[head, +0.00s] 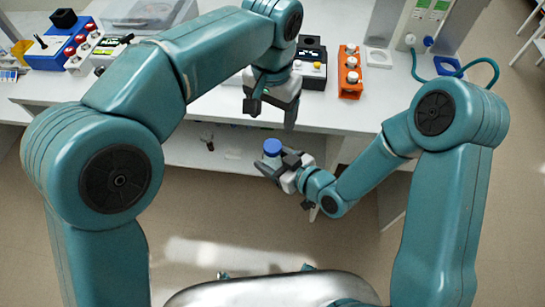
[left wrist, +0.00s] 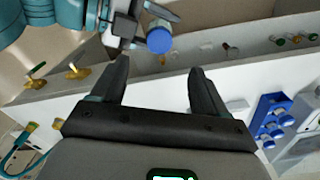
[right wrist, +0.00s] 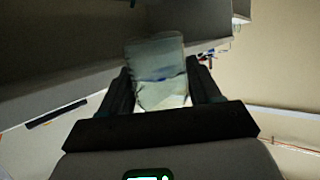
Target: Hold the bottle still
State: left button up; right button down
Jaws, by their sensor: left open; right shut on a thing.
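The bottle (head: 271,160) has a blue cap (head: 272,146) and a pale body. It stands roughly upright in front of the bench edge, in the air. My right gripper (head: 279,163) is shut on the bottle, whose pale, translucent body (right wrist: 158,75) shows between the fingers in the right wrist view. My left gripper (head: 271,112) is open and empty, above and apart from the bottle. In the left wrist view the blue cap (left wrist: 159,42) shows just beyond the open fingers (left wrist: 159,72). The fingers do not touch it.
A white bench (head: 215,115) runs behind the bottle. An orange rack (head: 350,72) with several capped vials, a black device (head: 313,68) and a blue box with knobs (head: 60,42) stand on it. A teal hose (head: 488,72) hangs at the right. The floor in front is clear.

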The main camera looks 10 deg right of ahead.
pick_arm(q)
jog(key=shift+r, duration=0.95)
